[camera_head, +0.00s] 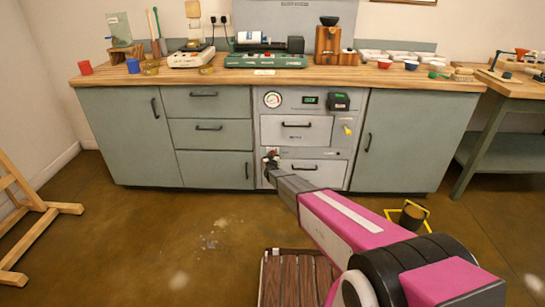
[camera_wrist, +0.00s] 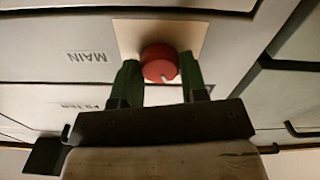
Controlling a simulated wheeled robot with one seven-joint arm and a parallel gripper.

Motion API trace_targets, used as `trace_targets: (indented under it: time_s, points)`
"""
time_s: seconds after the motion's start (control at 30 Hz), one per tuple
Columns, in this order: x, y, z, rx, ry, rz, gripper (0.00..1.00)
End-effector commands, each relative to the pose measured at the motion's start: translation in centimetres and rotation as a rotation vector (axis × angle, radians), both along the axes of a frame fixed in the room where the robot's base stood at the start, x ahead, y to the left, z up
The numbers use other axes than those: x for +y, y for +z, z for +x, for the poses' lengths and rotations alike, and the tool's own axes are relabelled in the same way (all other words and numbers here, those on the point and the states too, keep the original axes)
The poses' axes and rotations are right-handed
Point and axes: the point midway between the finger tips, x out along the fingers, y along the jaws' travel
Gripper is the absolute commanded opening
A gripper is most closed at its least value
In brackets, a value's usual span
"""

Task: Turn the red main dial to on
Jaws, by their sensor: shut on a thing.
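The red main dial (camera_wrist: 160,63) sits on a pale square plate (camera_wrist: 187,32) on the grey cabinet front in the wrist view. A white mark shows near its lower right rim. The label "MAIN" (camera_wrist: 86,57) appears upside down to its left. My gripper (camera_wrist: 160,78) has its two green fingers on either side of the dial, shut on it. In the head view my gripper (camera_head: 270,160) reaches the left side of the grey panel (camera_head: 315,158), where it hides the dial.
The panel has a round gauge (camera_head: 272,99), a green display (camera_head: 311,99), a yellow knob (camera_head: 348,130) and drawer handles around my gripper. A bucket (camera_head: 413,215) in a yellow frame and a slatted wooden platform (camera_head: 290,280) stand on the floor.

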Motion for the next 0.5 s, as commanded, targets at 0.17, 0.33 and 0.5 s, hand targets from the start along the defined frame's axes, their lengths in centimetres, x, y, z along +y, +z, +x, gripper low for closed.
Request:
trace_targets:
  time_s: [0.17,0.33,0.5]
  points:
    - [-0.03,-0.04,-0.04,0.001,0.0,0.168,0.16]
    - [-0.04,-0.05,-0.04,0.001,0.0,0.329,0.16]
    - [-0.07,-0.07,-0.05,0.002,0.0,0.49,0.16]
